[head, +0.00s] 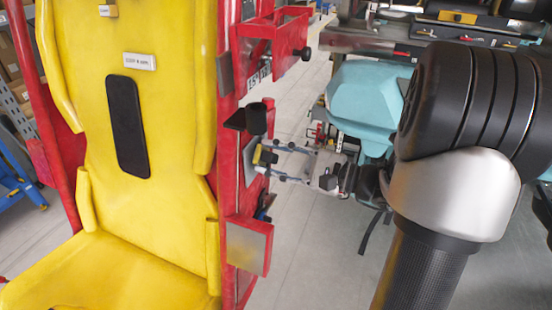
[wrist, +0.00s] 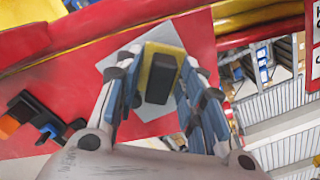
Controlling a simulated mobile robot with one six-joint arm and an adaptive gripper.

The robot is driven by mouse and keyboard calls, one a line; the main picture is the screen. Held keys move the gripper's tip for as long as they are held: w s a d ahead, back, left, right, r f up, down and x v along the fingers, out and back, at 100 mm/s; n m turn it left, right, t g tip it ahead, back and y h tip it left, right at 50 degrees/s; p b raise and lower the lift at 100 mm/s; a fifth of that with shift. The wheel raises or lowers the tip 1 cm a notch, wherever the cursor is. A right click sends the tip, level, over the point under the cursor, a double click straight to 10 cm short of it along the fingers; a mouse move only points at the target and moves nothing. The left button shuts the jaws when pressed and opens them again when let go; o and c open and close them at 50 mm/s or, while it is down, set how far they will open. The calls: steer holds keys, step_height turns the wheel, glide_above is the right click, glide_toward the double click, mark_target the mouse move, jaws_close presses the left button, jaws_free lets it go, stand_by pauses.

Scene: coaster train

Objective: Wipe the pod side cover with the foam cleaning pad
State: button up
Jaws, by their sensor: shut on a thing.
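The foam cleaning pad is a yellow block with a black grip, seen in the wrist view (wrist: 168,50) and small in the head view (head: 257,154). My gripper (wrist: 158,72) is shut on its black grip; in the head view my gripper (head: 270,158) points left at the red pod side. Behind the pad is a light grey square plate on the red panel, which looks like the pod side cover (wrist: 113,62); in the head view the cover (head: 249,168) shows edge-on. The pad is in front of the plate and hides its middle. I cannot tell whether they touch.
The yellow seat (head: 185,110) stands left of the red pod side. A teal machine (head: 365,95) stands behind my arm.

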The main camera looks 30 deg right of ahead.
mark_target(266, 137)
steer(key=shift+w+a, duration=0.45)
steer(key=shift+w, duration=0.05)
steer(key=shift+d, duration=0.1)
steer(key=shift+w+d, duration=1.1)
steer(key=shift+d, duration=0.25)
steer(key=shift+w+d, duration=1.1)
steer(key=shift+d, duration=0.25)
steer(key=shift+s+a+b, duration=0.4)
steer(key=shift+s+a, duration=0.7)
steer(key=shift+a, duration=0.35)
steer(key=shift+s+a+b, duration=0.4)
steer(key=shift+s+a, duration=0.7)
steer(key=shift+a, duration=0.3)
steer(key=shift+v, duration=3.05)
steer(key=shift+d, duration=0.15)
